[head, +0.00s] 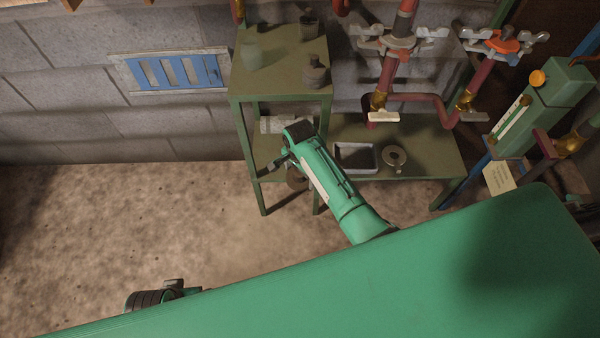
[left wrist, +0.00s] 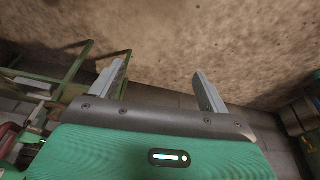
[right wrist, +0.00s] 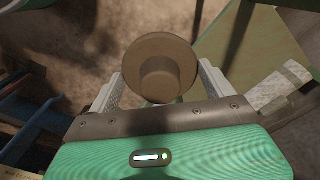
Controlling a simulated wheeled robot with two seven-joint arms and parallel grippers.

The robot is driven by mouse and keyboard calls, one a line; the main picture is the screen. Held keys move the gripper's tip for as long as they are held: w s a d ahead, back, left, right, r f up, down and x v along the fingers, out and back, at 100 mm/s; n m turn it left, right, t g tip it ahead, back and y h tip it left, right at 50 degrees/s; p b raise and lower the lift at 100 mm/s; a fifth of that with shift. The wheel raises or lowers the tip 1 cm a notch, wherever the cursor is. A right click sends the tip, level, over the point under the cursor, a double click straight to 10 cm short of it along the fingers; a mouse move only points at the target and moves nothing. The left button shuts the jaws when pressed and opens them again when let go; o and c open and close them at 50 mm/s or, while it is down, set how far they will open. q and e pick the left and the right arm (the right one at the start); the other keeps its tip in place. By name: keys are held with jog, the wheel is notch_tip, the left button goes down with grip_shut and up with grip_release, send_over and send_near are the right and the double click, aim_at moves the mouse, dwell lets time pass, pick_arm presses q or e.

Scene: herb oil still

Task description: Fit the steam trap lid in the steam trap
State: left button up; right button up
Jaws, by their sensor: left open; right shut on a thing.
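The steam trap lid is a brown disc with a round stub (right wrist: 160,62) in the right wrist view. My right gripper (head: 284,169) is shut on it, one finger on each side. In the head view only a brown bit of the lid (head: 296,180) shows beside my wrist, in front of the green stand. A round grey piece with a dark centre (head: 394,157), which may be the steam trap, sits on the low green bench, right of and apart from my right gripper. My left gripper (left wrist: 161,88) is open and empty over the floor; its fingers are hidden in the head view.
A taller green stand (head: 285,85) holds several dark and greenish jars. A grey tray (head: 357,158) lies on the low bench (head: 432,160) left of the round piece. Red pipes with valves (head: 386,85) rise behind the bench. The floor at left is clear.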

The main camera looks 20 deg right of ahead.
jog(key=shift+s+r, duration=0.1)
jog(key=shift+r, duration=0.5)
pick_arm(q)
notch_tip(320, 180, down, 13)
jog(key=s+g, duration=0.1)
pick_arm(e)
jog(key=s+d+r+n, duration=0.1)
jog(key=s+r+n, duration=0.2)
jog(key=r, duration=0.9)
jog(key=s+d+r+n, duration=0.1)
jog(key=s+r+n, duration=0.2)
jog(key=r, duration=1)
jog(key=s+d+r+n, duration=0.2)
jog(key=r+n, duration=0.4)
jog(key=r, duration=0.7)
jog(key=shift+s+r+n, duration=0.25)
jog(key=shift+s+n, duration=0.05)
jog(key=shift+s, duration=0.2)
pick_arm(q)
jog(key=shift+s, duration=0.15)
pick_arm(e)
jog(key=shift+d+f, duration=0.1)
jog(key=shift+d, duration=0.35)
